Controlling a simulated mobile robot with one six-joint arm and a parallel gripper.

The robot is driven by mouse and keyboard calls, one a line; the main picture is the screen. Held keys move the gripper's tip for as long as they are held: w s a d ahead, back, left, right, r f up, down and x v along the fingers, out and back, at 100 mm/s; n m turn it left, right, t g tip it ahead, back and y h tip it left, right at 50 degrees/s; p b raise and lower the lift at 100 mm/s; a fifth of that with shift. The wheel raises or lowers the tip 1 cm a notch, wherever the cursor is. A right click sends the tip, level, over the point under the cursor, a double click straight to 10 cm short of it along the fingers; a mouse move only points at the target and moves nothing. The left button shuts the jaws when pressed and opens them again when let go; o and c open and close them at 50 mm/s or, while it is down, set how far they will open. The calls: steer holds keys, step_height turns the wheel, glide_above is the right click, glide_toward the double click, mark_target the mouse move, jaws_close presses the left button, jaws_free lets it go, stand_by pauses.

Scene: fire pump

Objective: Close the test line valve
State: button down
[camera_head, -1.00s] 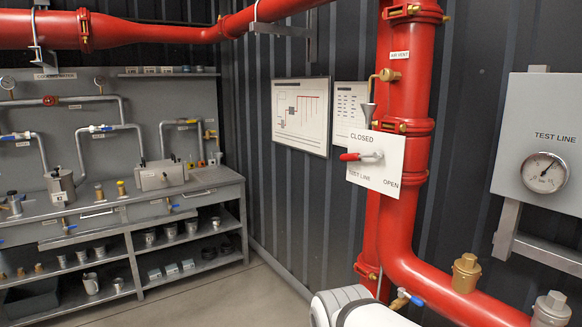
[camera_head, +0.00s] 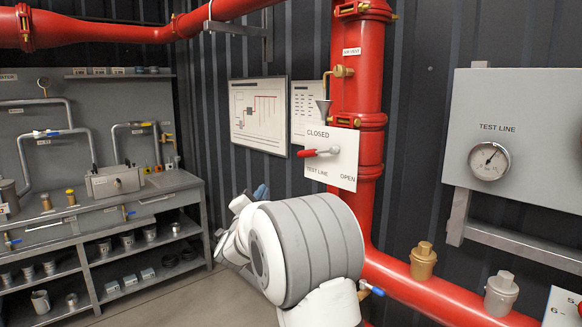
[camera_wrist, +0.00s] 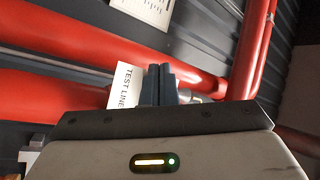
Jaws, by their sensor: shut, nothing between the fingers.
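The test line valve (camera_head: 318,152) has a red lever grip on a silver body. It sits on a white plate (camera_head: 345,168) marked CLOSED at the top and OPEN at the lower right. The lever points left, roughly level. In the wrist view the plate (camera_wrist: 122,88) shows partly, marked TEST LINE, left of my fingers. A silver piece shows just right of them, and the red grip cannot be made out. My gripper (camera_wrist: 159,70) is shut and empty, and appears in front of the plate. In the head view my arm hides most of the gripper, below the valve.
A red vertical pipe (camera_head: 358,90) stands behind the plate and joins a red pipe running right (camera_head: 440,295). A gauge box marked TEST LINE (camera_head: 491,160) hangs at the right. A wall diagram (camera_head: 259,115) hangs left of the valve. A workbench (camera_head: 150,200) stands at the left.

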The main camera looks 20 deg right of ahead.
steer(key=d+m+g+h, duration=0.2)
steer(key=m+g+h, duration=0.1)
steer(key=m+h, duration=0.25)
steer(key=m+g+h+p, duration=0.3)
steer(key=h+p, duration=0.1)
glide_toward(305, 156)
steer(key=x, duration=0.6)
steer(key=shift+w+d+r, duration=0.15)
steer(key=shift+w+d, duration=0.05)
steer(key=shift+d, duration=0.1)
